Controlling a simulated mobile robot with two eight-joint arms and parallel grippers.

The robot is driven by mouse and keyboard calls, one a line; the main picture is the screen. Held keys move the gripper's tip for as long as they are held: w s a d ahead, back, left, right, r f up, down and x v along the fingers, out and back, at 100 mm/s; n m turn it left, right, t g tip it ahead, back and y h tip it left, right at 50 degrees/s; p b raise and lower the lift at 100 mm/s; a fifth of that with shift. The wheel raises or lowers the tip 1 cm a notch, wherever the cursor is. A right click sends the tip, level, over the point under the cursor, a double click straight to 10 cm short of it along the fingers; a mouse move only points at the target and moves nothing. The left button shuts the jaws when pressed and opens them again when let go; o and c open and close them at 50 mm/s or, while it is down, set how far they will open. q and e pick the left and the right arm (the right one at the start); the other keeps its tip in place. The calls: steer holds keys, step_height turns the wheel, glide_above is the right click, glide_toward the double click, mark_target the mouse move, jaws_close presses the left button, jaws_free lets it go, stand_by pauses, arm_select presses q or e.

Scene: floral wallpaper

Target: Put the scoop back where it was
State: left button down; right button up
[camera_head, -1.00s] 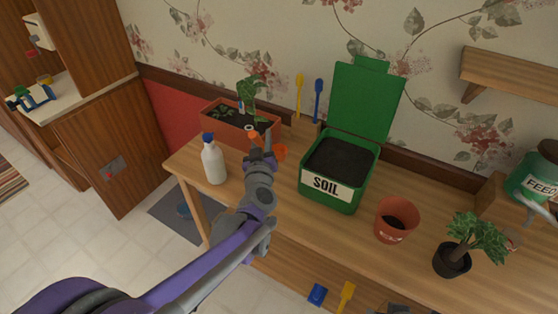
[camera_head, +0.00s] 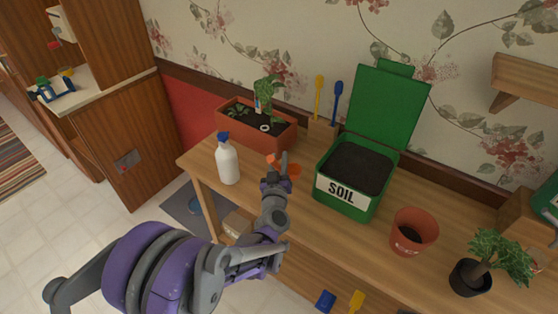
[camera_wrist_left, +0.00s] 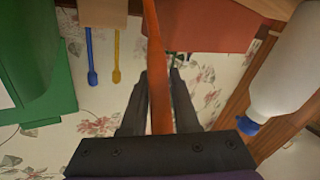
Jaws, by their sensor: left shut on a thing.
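An orange scoop (camera_head: 294,170) is in my left gripper (camera_head: 279,170), above the left part of the workbench, between the white spray bottle and the soil box. In the left wrist view, the orange handle (camera_wrist_left: 160,100) runs between the two black fingers, which are closed on it. The scoop's far end is cut off there, and my gripper partly hides it in the head view. A wooden holder block (camera_head: 321,127) stands at the wall behind, with a yellow tool (camera_head: 319,95) and a blue tool (camera_head: 336,101) upright in it. My right gripper does not show.
The green soil box (camera_head: 344,204), lid open, stands right of my gripper. A white spray bottle (camera_head: 228,163) stands left. A long terracotta planter (camera_head: 250,140) is behind. A terracotta pot (camera_head: 412,236) and a potted plant (camera_head: 470,279) stand right. Bare bench top lies in front.

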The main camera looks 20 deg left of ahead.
arm_select(q)
steer(key=shift+f, duration=0.1)
steer(key=shift+f, duration=0.1)
steer(key=c, duration=0.7)
jaws_free()
steer(key=shift+o, duration=0.2)
